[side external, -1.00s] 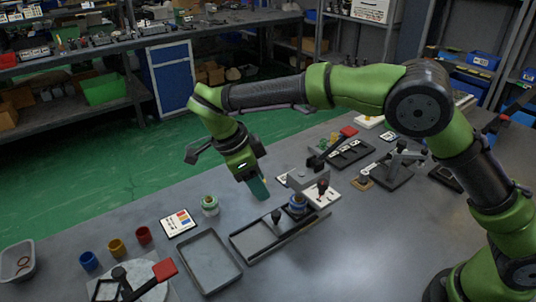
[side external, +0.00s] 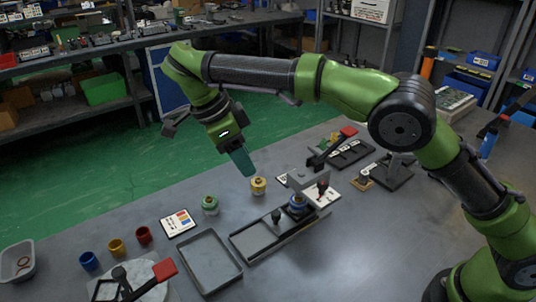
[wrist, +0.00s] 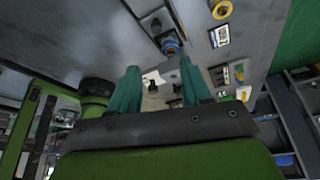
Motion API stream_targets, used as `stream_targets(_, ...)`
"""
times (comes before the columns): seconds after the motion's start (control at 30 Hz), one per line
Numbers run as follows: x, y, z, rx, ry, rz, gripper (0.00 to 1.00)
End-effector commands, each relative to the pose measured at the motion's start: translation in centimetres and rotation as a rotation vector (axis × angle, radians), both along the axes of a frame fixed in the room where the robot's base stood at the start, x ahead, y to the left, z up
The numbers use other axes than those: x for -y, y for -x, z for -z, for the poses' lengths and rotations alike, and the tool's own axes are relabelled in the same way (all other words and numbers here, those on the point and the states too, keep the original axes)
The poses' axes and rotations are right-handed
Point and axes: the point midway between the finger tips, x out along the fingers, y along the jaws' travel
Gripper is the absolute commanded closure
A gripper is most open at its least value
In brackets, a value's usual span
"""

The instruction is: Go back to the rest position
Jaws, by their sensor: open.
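My gripper (side external: 243,163) is raised above the far side of the table, tilted, with teal fingers. In the wrist view its two fingers (wrist: 160,88) stand apart with nothing held between them. A yellow-and-white round valve part (side external: 258,186) stands on the table just below and right of the fingertips, apart from them; it also shows in the wrist view (wrist: 221,9). A green-and-white part (side external: 210,205) stands to its left. A blue part (side external: 297,203) sits at the fixture with the dark-knobbed lever; it also shows in the wrist view (wrist: 170,46).
An empty grey tray (side external: 209,263) and a dark rail fixture (side external: 262,241) lie in front. A colour card (side external: 179,222), blue (side external: 88,261), yellow (side external: 116,247) and red (side external: 143,235) cups stand left. A red-handled lever device (side external: 163,271) is near the front edge.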

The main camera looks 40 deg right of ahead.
Motion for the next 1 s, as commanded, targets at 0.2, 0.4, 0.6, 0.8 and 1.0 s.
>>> stream_targets(0.2,1.4,-0.2,2.4,-0.138,-0.073,-0.46,0.52)
stream_targets(0.4,5.4,1.5,1.2,-0.184,-0.243,-0.908,0.52)
stream_targets(0.6,9.8,5.5,-0.8,-0.072,-0.363,-1.308,0.52)
stream_targets(0.8,13.4,10.7,-2.2,0.12,-0.335,-1.582,0.52)
stream_targets(1.0,16.4,16.0,-2.3,0.297,-0.201,-1.7,0.52)
